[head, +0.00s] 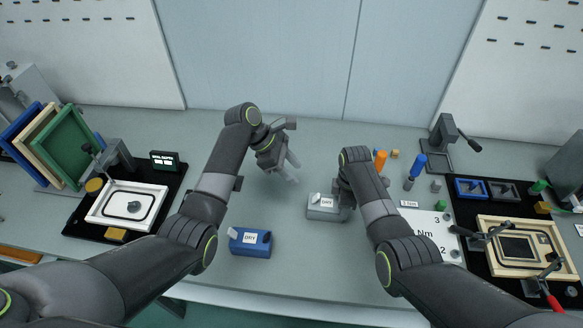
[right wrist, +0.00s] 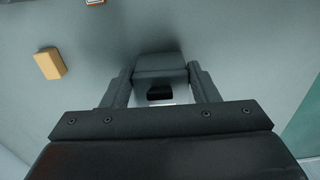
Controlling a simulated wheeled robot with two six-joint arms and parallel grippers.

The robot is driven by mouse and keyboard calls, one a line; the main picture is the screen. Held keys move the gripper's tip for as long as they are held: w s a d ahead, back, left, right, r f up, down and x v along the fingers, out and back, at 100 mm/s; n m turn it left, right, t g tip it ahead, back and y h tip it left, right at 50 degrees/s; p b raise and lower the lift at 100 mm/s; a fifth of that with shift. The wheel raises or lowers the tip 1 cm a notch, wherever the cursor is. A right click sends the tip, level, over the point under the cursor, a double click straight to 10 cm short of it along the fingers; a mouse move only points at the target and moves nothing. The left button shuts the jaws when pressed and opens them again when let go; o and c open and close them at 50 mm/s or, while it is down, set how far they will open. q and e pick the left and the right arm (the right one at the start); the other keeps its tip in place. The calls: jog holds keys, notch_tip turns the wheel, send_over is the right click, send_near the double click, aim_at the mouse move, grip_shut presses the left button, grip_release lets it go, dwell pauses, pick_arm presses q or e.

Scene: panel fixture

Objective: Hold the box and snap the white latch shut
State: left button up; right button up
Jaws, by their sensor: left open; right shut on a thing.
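A small grey box (head: 322,214) with a white label stands on the bench near the middle. A white latch (head: 315,197) sits at its upper left and looks tilted up. My right gripper (head: 343,203) is at the right side of this box; in the right wrist view its fingers (right wrist: 163,80) are on either side of the grey box (right wrist: 159,62), shut on it. My left gripper (head: 291,172) is open and empty, above and to the left of the box, fingers pointing down and right. The right fingertips are partly hidden in the head view.
A blue box (head: 262,243) with a label and a white piece at its left lies near the front edge. Framed panels on black mats (head: 72,222) stand left and right. Orange and blue screwdrivers (head: 417,165) stand at the right back. The bench behind the left gripper is clear.

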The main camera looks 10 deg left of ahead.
dwell(0.3)
jog(key=o, duration=1.3)
jog(key=shift+o, duration=0.2)
notch_tip(320, 180, up, 12)
jog(key=shift+f, duration=0.1)
jog(key=d+r+p, duration=0.1)
jog(key=p, duration=0.1)
jog(key=d+r+p, duration=0.1)
jog(key=d+p, duration=0.1)
jog(key=d+r+p, duration=0.1)
jog(key=d, duration=0.1)
jog(key=shift+r+p, duration=0.1)
jog(key=shift+p, duration=0.3)
